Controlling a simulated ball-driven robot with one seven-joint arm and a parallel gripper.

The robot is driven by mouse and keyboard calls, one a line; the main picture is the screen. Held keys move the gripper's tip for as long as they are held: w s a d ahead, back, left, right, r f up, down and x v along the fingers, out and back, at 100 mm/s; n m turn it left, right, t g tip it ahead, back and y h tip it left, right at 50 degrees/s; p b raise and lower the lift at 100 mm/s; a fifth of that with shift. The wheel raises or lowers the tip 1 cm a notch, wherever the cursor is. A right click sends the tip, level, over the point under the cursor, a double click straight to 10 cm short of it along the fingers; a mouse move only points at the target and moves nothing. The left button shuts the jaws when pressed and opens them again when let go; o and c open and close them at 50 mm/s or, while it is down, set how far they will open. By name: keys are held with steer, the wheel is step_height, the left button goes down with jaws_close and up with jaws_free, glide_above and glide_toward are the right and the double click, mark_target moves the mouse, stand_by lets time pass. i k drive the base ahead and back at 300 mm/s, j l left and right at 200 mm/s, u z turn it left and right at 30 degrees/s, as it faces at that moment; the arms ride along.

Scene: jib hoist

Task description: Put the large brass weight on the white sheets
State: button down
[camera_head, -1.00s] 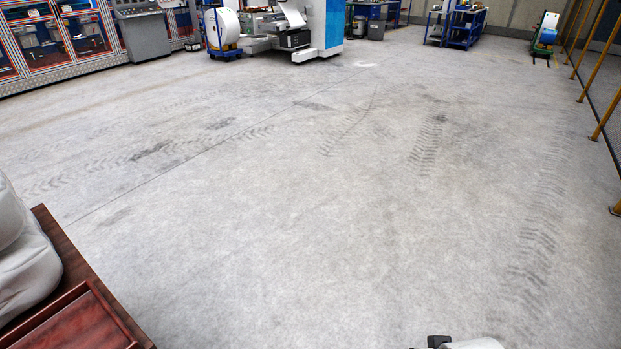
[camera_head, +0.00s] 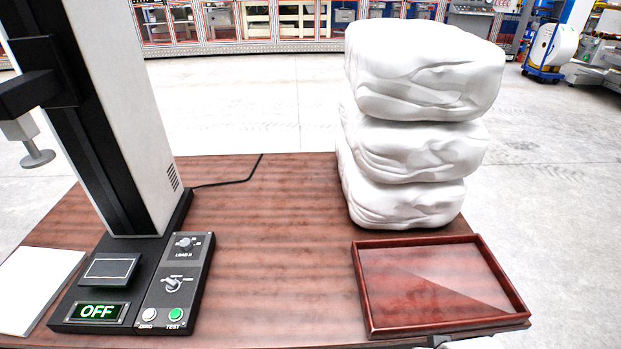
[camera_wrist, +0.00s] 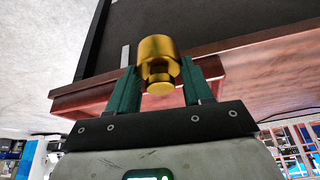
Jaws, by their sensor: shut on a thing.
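A brass weight (camera_wrist: 158,50), a shiny gold cylinder with a narrower neck and knob, is in the wrist view. My gripper (camera_wrist: 159,68) is shut on it, with a green finger on each side. In the head view a flat white stack (camera_head: 38,288), which looks like the white sheets, lies at the left end of the brown table (camera_head: 270,240), beside a test machine. The held weight does not show in the head view, and the white stack cannot be made out in the wrist view.
A tall test machine (camera_head: 130,120) with a control panel (camera_head: 175,285) reading OFF stands just right of the white stack. Its clamp overhangs at left. White wrapped bundles (camera_head: 415,150) are piled at right behind a red-brown tray (camera_head: 500,290). The table middle is clear except for a black cable.

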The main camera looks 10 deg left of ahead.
mark_target(21, 285)
steer(key=i+j+u, duration=0.1)
steer(key=j+u, duration=0.15)
steer(key=u, duration=0.15)
steer(key=i+j+u, duration=0.2)
steer(key=u, duration=0.25)
steer(key=i+j+u, duration=0.2)
steer(key=u, duration=0.2)
steer(key=i+j+u, duration=0.1)
steer(key=u, duration=0.3)
steer(key=i, duration=0.1)
